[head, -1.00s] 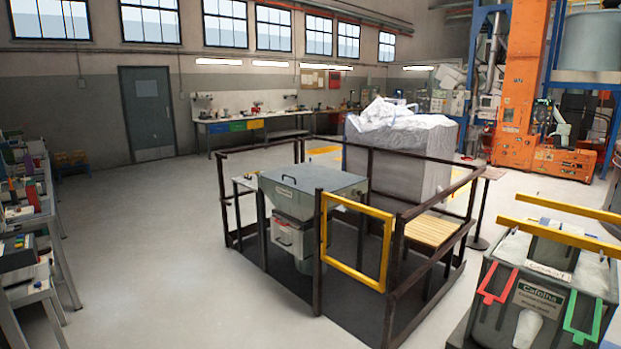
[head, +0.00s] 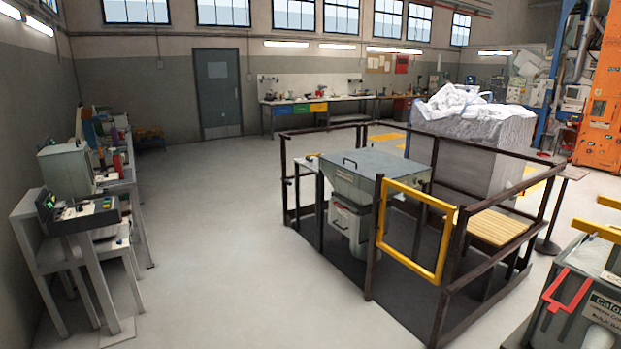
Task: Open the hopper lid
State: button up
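The hopper (head: 345,207) is a grey-green box with a tapered body, standing inside a dark railed platform in the middle of the head view. Its lid (head: 375,166) lies flat and shut on top, with a dark handle (head: 350,162) near its left edge. A second handle shows on the lighter unit below the hopper. A yellow gate frame (head: 437,272) in the railing is closed in front and to the right of the hopper. My gripper is not in view.
Dark railings (head: 470,258) surround the hopper. A control desk (head: 82,216) and shelves line the left wall. A large wrapped bulk bag (head: 470,150) stands behind the platform. A grey bin (head: 575,315) is at the lower right. The floor (head: 215,235) left of the platform is clear.

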aim_at(366, 162)
jog(key=i, duration=4.2)
jog(key=i+z, duration=0.15)
jog(key=i, duration=0.55)
jog(key=i+j+z, duration=0.1)
jog(key=i, duration=0.55)
